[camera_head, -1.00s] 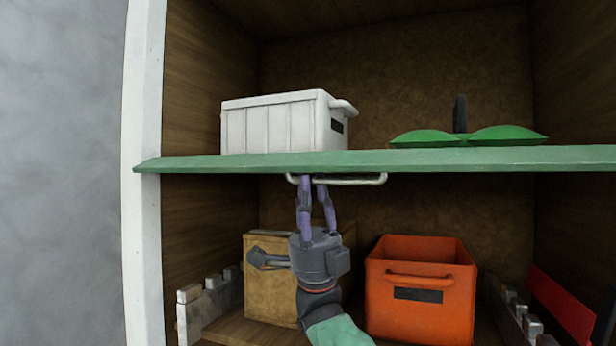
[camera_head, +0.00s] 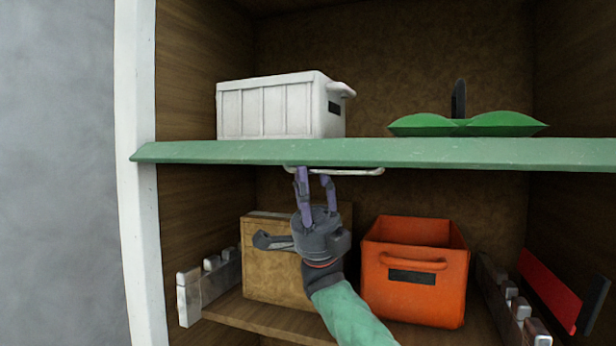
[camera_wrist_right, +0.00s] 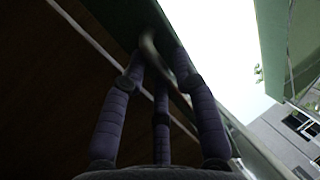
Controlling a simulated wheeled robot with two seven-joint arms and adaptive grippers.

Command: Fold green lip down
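The green lip (camera_head: 430,153) runs along the front edge of the upper shelf, its face toward me. A pale metal handle (camera_head: 355,171) is fixed under it. My right gripper (camera_head: 316,175) reaches up from below, its purple fingers at the left end of this handle. In the right wrist view, the fingers (camera_wrist_right: 160,66) are around or beside the curved handle end (camera_wrist_right: 150,45). The fingertips are a little apart, and I cannot tell whether they clamp the handle. My left gripper is not in view.
A white crate (camera_head: 270,110) and green cushion-like objects (camera_head: 500,122) stand on the upper shelf. Below are a tan box (camera_head: 275,275), an orange crate (camera_head: 415,290) and a grey notched rail (camera_head: 215,290). A white post (camera_head: 137,230) borders the left side.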

